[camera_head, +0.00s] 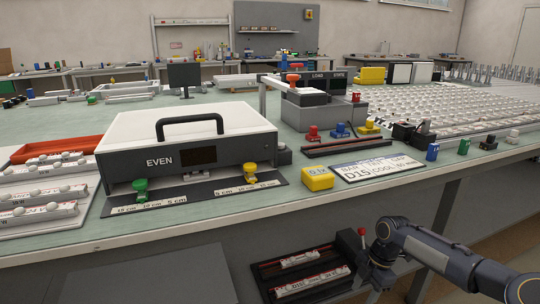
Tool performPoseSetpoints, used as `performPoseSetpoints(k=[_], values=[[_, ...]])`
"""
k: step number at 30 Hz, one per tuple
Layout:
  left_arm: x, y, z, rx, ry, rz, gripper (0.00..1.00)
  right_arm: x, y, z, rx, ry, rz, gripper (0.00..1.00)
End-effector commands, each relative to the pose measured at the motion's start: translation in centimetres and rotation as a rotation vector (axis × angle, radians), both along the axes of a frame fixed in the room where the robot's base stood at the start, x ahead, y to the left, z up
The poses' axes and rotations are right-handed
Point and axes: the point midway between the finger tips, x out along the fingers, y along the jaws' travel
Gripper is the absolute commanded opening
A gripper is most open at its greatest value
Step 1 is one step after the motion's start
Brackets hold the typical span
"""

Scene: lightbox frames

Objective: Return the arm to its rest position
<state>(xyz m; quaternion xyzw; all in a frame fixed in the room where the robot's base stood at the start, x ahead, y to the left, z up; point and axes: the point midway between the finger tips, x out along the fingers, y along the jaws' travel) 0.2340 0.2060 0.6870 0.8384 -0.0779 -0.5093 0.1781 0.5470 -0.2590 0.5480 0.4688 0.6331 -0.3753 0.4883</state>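My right arm (430,248) comes in from the lower right, in front of the workbench. Its dark end, with my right gripper (376,278), is low beside a shelf tray (262,268) under the bench top. The fingers are too small and dark to tell whether they are open or shut, or whether they hold anything. My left arm and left gripper are not in view.
The bench's front edge (225,223) runs above the arm. On the bench are a box marked EVEN (225,157), a yellow 0.1x block (317,178) and a lettered plate (385,167). A red-knobbed lever (362,232) stands close to the gripper.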

Motion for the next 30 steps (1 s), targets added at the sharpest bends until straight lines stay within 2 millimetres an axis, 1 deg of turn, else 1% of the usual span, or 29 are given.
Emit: performPoseSetpoints(k=[5,8,11,14,17,18,20,21,23,24,27,30], values=[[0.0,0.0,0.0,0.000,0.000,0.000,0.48,-1.4,0.7,2.7,-0.051,-0.007,-0.065,0.49],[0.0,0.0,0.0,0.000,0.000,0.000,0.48,-2.6,1.1,4.4,-0.086,-0.013,-0.125,0.49],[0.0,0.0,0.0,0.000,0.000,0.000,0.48,-4.2,1.5,6.3,-0.121,-0.019,-0.207,0.49],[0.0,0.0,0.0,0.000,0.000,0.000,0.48,-6.5,1.8,8.5,-0.159,-0.028,-0.324,0.49],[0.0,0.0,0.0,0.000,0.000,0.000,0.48,-9.9,2.0,11.0,-0.188,-0.043,-0.505,0.49],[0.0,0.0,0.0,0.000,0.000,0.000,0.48,-11.5,2.0,11.9,-0.192,-0.051,-0.591,0.49],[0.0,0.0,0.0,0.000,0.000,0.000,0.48,-13.9,2.0,13.0,-0.185,-0.058,-0.727,0.49],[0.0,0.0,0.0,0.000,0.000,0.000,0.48,-15.5,2.0,13.7,-0.173,-0.064,-0.822,0.49],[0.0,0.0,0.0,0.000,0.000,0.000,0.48,-17.9,2.0,14.4,-0.142,-0.068,-0.968,0.49],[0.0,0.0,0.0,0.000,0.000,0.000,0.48,-19.4,2.1,14.8,-0.112,-0.069,-1.068,0.49],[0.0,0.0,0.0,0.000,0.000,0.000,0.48,-23.0,2.4,15.3,-0.014,-0.054,-1.301,0.49],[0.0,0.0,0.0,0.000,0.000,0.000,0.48,-25.6,2.8,15.2,0.092,-0.025,-1.487,0.49]])
